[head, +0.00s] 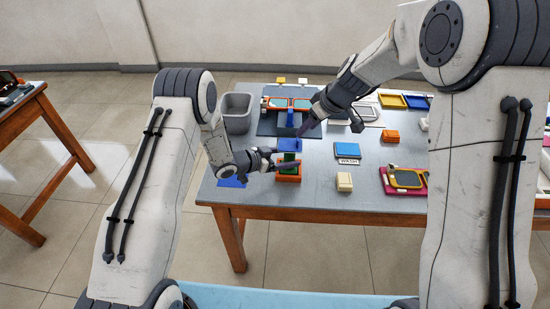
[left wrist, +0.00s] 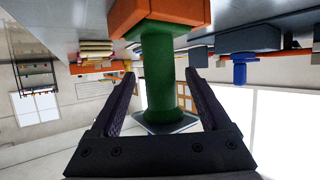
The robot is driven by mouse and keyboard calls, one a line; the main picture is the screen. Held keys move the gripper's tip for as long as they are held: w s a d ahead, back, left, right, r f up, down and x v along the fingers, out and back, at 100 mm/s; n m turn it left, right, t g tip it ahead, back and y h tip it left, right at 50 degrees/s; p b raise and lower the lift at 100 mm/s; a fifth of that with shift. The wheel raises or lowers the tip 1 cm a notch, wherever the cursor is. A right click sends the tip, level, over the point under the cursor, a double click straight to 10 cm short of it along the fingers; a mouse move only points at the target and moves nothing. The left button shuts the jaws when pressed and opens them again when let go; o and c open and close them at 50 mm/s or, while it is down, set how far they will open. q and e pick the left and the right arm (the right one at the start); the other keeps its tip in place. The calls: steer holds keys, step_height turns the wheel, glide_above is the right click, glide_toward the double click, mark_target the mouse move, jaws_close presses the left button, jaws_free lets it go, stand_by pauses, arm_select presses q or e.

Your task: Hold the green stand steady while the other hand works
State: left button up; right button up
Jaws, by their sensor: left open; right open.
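The green stand (head: 290,157) is a green post on an orange base (head: 288,178), near the front of the grey table. In the left wrist view, turned upside down, the post (left wrist: 158,75) stands between my left gripper's fingers, with a visible gap on both sides. My left gripper (head: 278,157) is open around the post and not closed on it.
A grey bin (head: 237,112) stands at the table's back left. A pink tray (head: 391,189) is farther right.

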arm_select(q)
steer(key=shift+x, duration=1)
jaws_close()
